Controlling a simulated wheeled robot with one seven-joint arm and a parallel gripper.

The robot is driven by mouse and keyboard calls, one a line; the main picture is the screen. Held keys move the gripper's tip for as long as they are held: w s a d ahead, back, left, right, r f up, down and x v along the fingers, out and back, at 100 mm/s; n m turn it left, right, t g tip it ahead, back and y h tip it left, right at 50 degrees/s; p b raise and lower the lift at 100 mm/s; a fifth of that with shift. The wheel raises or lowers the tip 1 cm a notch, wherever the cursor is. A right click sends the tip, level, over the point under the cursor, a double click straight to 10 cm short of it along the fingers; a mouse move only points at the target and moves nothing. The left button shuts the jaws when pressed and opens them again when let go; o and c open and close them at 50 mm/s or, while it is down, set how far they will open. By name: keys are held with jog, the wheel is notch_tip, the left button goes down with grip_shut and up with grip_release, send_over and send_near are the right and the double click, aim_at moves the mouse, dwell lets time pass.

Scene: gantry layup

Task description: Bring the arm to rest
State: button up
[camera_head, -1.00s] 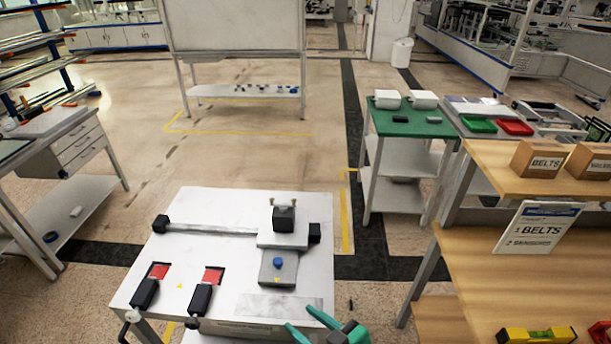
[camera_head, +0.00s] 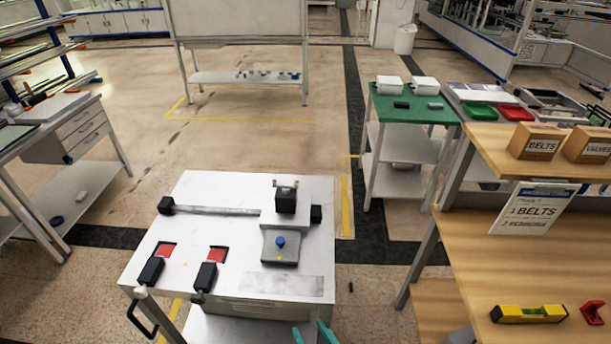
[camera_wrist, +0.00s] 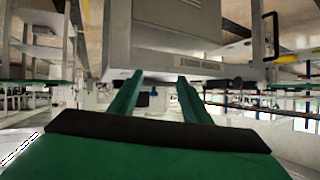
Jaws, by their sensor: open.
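My gripper (camera_head: 313,333) shows at the bottom edge of the head view, only its two green fingertips in frame. The fingers are apart with nothing between them. In the wrist view my gripper (camera_wrist: 158,82) also shows open and empty, its two green fingers spread. It is off the front of the white worktable (camera_head: 210,185), clear of the things on the tabletop. The rest of my arm is out of the head view.
The worktable bears a rail with a carriage block (camera_head: 286,200), a grey block with a blue knob (camera_head: 280,242), and two red pads. A wooden shelf (camera_head: 560,260) with boxes and a yellow level (camera_head: 529,314) stands at the right. A green-topped table (camera_head: 412,108) is behind. Open floor lies between.

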jog(key=s+d+f+m+t+h, duration=0.1)
jog(key=s+f+m+h, duration=0.1)
jog(key=s, duration=0.4)
jog(key=s+d+f+m+h, duration=0.1)
jog(key=s+f+m+h, duration=0.15)
jog(key=s, duration=0.35)
jog(key=s+a+r+n+t, duration=0.1)
jog(key=s+a+r+t, duration=0.1)
jog(key=s+r, duration=0.6)
jog(key=s+a, duration=0.1)
jog(key=s, duration=0.2)
jog(key=shift+s+a+t, duration=0.15)
jog(key=shift+a+t, duration=0.15)
jog(key=shift+t, duration=0.1)
jog(key=shift+n+h, duration=0.25)
